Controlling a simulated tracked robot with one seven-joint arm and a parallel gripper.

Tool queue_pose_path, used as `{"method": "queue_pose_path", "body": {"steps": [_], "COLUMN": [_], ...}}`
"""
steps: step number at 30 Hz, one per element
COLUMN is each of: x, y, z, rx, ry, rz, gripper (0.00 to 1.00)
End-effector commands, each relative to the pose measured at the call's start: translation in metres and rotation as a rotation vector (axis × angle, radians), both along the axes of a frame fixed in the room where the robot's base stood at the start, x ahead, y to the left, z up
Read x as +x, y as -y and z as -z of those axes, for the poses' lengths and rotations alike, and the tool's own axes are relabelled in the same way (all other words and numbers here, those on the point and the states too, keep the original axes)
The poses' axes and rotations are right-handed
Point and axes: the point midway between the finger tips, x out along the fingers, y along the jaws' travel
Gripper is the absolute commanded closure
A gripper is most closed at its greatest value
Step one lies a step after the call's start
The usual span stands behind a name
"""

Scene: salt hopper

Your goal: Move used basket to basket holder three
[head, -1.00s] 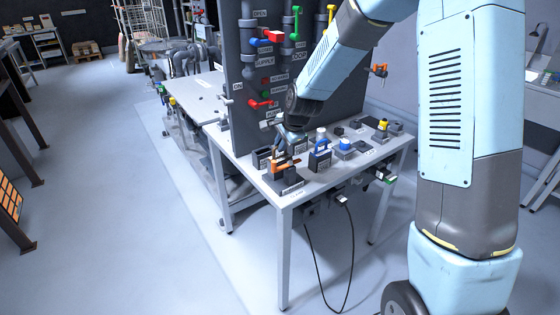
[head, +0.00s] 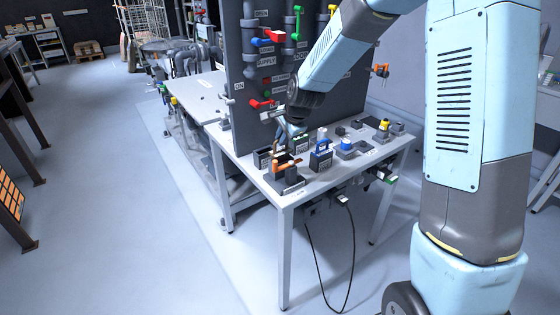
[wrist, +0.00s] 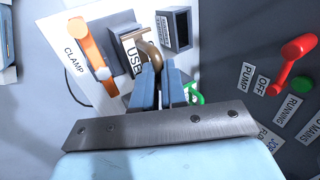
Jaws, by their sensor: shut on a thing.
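My gripper (wrist: 158,76) is shut on a tan curved handle (wrist: 150,52) in the wrist view. Just beyond the fingertips is a pale label reading "USE" (wrist: 135,62), its end covered by a finger; it appears to belong to the used basket. In the head view my gripper (head: 287,130) is low above the near-left part of the table (head: 263,187), behind the orange clamp (head: 285,164). The clamp's lever also shows in the wrist view (wrist: 97,60). A dark open-topped holder (wrist: 178,28) stands beside the label. Holder numbers are too small to read.
A blue-topped dark container (head: 321,155) stands right of the clamp. A blue-capped piece (head: 346,145) and a yellow-topped piece (head: 383,128) stand farther right. Open floor (head: 130,230) lies left.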

Motion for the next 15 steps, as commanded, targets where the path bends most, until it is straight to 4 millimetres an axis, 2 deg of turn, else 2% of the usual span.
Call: {"method": "queue_pose_path", "body": {"steps": [15], "x": [0.001], "y": [-0.001], "z": [-0.017], "rx": [0.000], "ry": [0.002], "rz": [0.000], "gripper": [1.00]}}
